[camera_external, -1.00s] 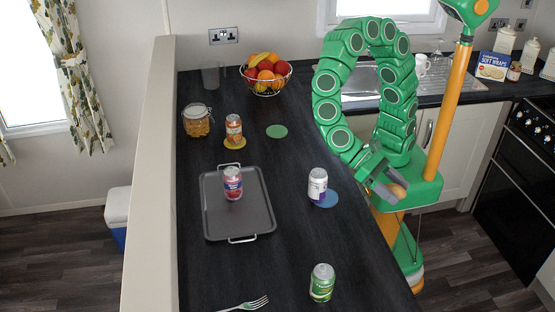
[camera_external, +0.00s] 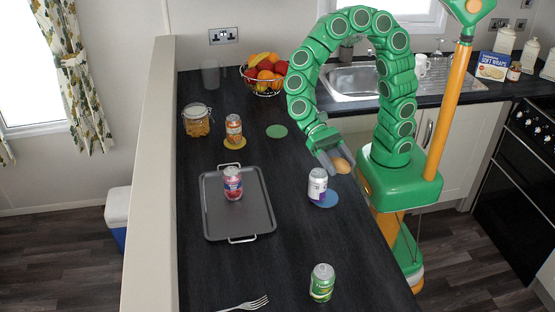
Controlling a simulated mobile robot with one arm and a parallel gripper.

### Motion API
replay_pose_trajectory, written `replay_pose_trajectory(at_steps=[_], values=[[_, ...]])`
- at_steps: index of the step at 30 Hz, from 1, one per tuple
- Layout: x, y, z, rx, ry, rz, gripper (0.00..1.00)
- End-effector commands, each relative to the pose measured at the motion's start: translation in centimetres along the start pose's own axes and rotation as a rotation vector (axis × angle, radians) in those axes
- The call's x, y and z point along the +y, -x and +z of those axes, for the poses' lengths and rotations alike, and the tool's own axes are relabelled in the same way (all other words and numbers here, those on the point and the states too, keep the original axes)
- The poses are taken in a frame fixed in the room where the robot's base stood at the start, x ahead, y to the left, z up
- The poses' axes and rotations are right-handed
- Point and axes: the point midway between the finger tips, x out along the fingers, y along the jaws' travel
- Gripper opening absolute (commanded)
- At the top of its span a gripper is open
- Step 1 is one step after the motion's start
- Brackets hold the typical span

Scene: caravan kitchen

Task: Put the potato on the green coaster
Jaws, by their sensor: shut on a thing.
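The potato (camera_external: 342,165) is a light brown, rounded thing held at the end of my green arm. My gripper (camera_external: 334,160) is shut on it, near the right edge of the dark counter, up and right of the white and purple can. The green coaster (camera_external: 277,131) is a flat round disc lying bare on the counter, to the left of my gripper and further back. My gripper is apart from the coaster.
A white and purple can (camera_external: 317,185) stands by the blue coaster (camera_external: 328,199). An orange-labelled can (camera_external: 233,129) stands on a yellow coaster (camera_external: 236,145). A jar (camera_external: 196,120), fruit bowl (camera_external: 264,90), grey tray (camera_external: 256,215) with a can, green can (camera_external: 321,283) and fork (camera_external: 249,304) are around.

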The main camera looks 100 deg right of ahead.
Motion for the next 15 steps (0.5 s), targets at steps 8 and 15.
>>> replay_pose_trajectory(at_steps=[8, 15], values=[[-0.2, 4.9, -2.0, 0.001, -0.040, -0.100, 0.31], [0.0, 8.9, -3.6, 0.004, -0.072, -0.183, 0.31]])
